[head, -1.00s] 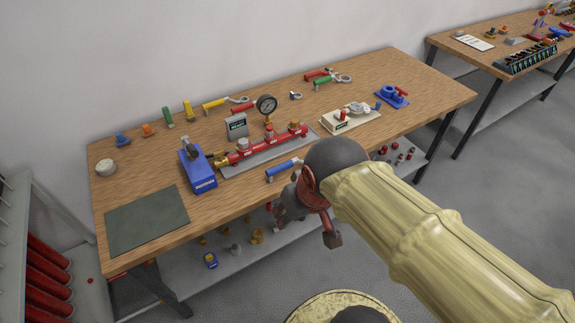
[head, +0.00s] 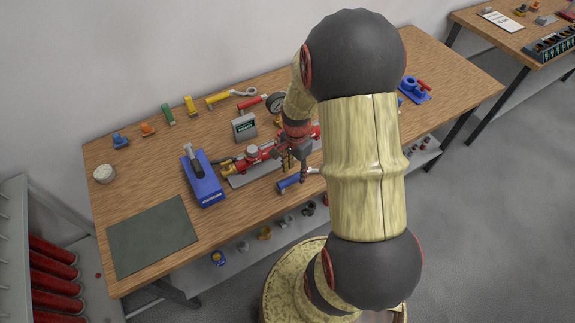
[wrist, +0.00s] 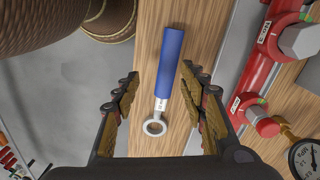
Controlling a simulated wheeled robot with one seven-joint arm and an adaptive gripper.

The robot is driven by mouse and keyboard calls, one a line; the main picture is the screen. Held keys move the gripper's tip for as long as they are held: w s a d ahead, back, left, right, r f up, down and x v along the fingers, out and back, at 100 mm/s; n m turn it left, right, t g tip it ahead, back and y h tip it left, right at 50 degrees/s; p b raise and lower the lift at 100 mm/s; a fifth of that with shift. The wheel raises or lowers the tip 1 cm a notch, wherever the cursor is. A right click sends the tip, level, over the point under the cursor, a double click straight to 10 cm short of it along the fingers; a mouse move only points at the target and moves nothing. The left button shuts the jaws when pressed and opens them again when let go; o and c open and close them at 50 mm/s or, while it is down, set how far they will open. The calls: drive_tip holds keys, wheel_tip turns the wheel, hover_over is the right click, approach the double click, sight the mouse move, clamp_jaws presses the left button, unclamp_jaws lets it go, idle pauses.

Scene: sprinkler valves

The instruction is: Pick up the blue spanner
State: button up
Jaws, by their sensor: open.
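The blue spanner (wrist: 170,66) lies on the wooden bench top, with a blue handle and a pale metal ring end. In the wrist view it lies between the two fingers of my gripper (wrist: 158,95), which are open and do not touch it. In the head view my gripper (head: 294,168) is over the front part of the bench, and the spanner's blue handle (head: 289,183) shows just below it. The ring end is mostly hidden there by my arm.
A red valve manifold (wrist: 262,70) with a gauge (wrist: 303,158) stands close beside the spanner. A blue pump box (head: 203,180) is left of it. The wooden bench (head: 130,160) has a green mat (head: 152,236) at its left front. The bench's front edge is close to the spanner.

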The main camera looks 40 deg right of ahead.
sight(295, 176)
drive_tip(key=shift+w+d+r+m, duration=0.1)
drive_tip(key=shift+w+d+m, duration=0.15)
drive_tip(key=shift+w+m, duration=0.3)
drive_tip(key=shift+s+m, duration=0.1)
drive_tip(key=shift+m, duration=0.45)
drive_tip(key=shift+d+f+b, duration=0.15)
drive_tip(key=shift+f+b, duration=0.5)
drive_tip(key=shift+f, duration=3.2)
drive_tip(key=shift+c, duration=1.3)
drive_tip(key=c, duration=0.8)
drive_tip(key=shift+r, duration=0.1)
clamp_jaws()
